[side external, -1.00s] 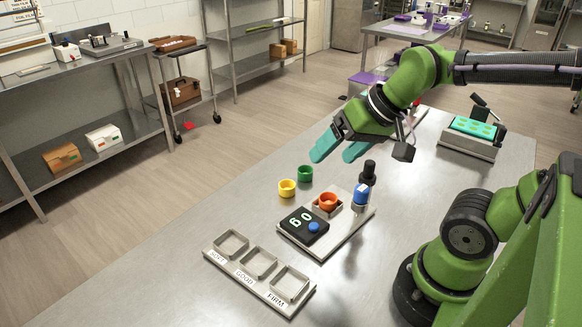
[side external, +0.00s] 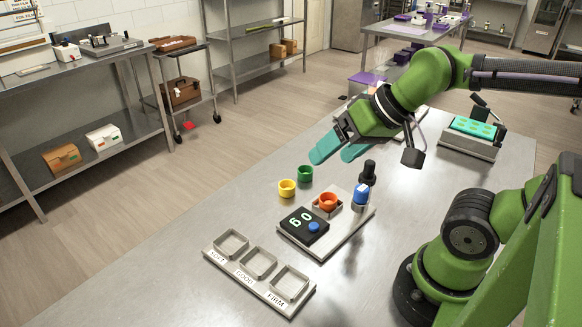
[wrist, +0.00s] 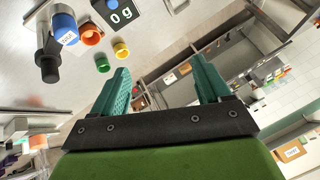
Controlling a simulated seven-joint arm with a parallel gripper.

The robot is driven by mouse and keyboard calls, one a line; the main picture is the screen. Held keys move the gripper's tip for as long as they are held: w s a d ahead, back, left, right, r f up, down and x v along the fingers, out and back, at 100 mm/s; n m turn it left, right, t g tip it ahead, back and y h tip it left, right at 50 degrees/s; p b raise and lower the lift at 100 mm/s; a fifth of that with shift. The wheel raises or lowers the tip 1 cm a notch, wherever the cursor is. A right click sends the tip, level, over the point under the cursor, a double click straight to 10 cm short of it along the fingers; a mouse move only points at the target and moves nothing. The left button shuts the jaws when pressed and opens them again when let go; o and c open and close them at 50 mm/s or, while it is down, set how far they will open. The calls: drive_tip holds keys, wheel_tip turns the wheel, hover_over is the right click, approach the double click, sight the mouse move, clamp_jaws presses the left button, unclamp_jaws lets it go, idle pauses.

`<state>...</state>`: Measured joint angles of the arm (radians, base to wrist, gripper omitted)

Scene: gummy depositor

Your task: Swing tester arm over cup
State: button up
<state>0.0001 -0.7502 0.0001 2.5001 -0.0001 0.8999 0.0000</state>
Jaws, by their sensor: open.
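The tester stands on the steel table, with a black display box (side external: 305,225) reading 0 g, an orange cup (side external: 328,202) in its holder, and a blue-topped part (side external: 361,195) beside a black post (side external: 368,172). I cannot tell from this view how the tester arm is turned; the blue part is beside the orange cup, not over it. My gripper (side external: 340,152) is open and empty, above and behind the tester. In the wrist view the blue part (wrist: 65,28) and orange cup (wrist: 91,34) lie at upper left, beyond my teal fingers (wrist: 160,82).
A yellow cup (side external: 287,188) and a green cup (side external: 305,174) stand left of the tester. A tray with three labelled compartments (side external: 259,264) lies at the front. A teal mould (side external: 473,128) sits on a stand at the right. The table's left part is clear.

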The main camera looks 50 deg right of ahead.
drive_tip(key=shift+w+d+f, duration=0.1)
drive_tip(key=shift+f, duration=0.2)
drive_tip(key=c, duration=0.4)
drive_tip(key=w+d+g, duration=0.2)
drive_tip(key=d, duration=0.1)
drive_tip(key=w+d, duration=0.1)
drive_tip(key=w, duration=0.1)
drive_tip(key=shift+w+d+f+m+g+h, duration=0.1)
drive_tip(key=shift+d+f+m+g+h, duration=0.15)
drive_tip(key=shift+d+m+g+h, duration=0.15)
drive_tip(key=shift+c, duration=0.2)
drive_tip(key=n+g, duration=0.3)
drive_tip(key=g, duration=0.6)
approach(370, 162)
drive_tip(key=x, duration=1)
drive_tip(key=shift+f, duration=0.25)
drive_tip(key=shift+c, duration=0.2)
clamp_jaws()
